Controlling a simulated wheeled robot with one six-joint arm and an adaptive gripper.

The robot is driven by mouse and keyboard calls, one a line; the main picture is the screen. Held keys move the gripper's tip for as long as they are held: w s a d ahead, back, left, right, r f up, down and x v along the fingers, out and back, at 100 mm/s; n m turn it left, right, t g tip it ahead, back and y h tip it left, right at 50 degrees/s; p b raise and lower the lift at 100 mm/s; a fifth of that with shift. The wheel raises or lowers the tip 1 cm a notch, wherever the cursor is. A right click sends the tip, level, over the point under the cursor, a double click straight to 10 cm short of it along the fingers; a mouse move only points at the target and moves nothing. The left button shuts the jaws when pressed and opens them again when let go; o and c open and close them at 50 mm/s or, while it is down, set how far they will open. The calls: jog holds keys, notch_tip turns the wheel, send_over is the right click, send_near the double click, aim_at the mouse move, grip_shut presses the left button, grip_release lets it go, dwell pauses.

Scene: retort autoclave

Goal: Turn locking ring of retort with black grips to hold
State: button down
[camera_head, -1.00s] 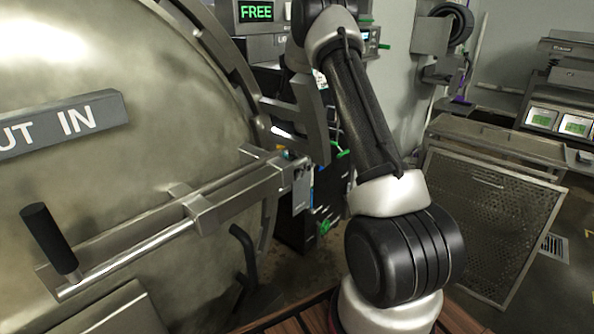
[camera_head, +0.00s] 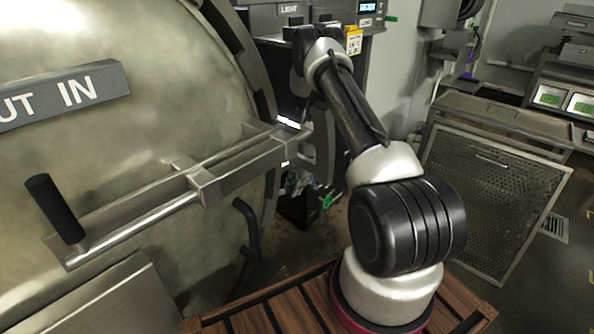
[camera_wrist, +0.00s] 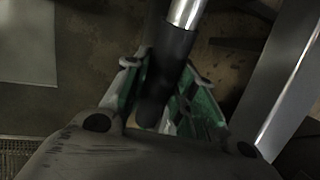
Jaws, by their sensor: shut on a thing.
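The retort's round metal door fills the left of the head view, with the dark locking ring (camera_head: 235,40) along its right edge. A black cylindrical grip (camera_head: 55,208) stands on the metal lever across the door. A dark bent handle (camera_head: 247,222) shows below the lever's right end. In the wrist view my gripper (camera_wrist: 160,88) has its green-padded fingers on both sides of a black grip (camera_wrist: 174,50) on a shiny metal rod, and is shut on it. In the head view my gripper is largely hidden beyond the lever and my arm; I cannot tell which grip it holds there.
A control panel marked LIGHT (camera_head: 290,10) stands behind my arm. A perforated metal panel (camera_head: 490,195) leans at the right, beside open floor. A slatted wooden platform (camera_head: 275,310) lies around my base. The lever bracket (camera_head: 215,180) juts out close to my arm.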

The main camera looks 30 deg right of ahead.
jog(key=shift+s+a+f, duration=0.15)
jog(key=shift+a+f, duration=0.05)
jog(key=shift+f, duration=0.3)
jog(key=shift+s+a+f, duration=0.1)
jog(key=shift+a+f, duration=0.05)
jog(key=shift+f, duration=0.35)
jog(key=shift+s+a+f, duration=0.2)
jog(key=shift+f, duration=0.05)
jog(key=c, duration=1.2)
grip_release()
jog(key=shift+f, duration=0.15)
jog(key=shift+c, duration=0.2)
jog(key=shift+o, duration=0.5)
jog(key=shift+w+r, duration=0.15)
jog(key=shift+r, duration=0.05)
jog(key=shift+d, duration=0.1)
jog(key=shift+d+r, duration=0.1)
jog(key=shift+r, duration=0.2)
jog(key=v, duration=1.1)
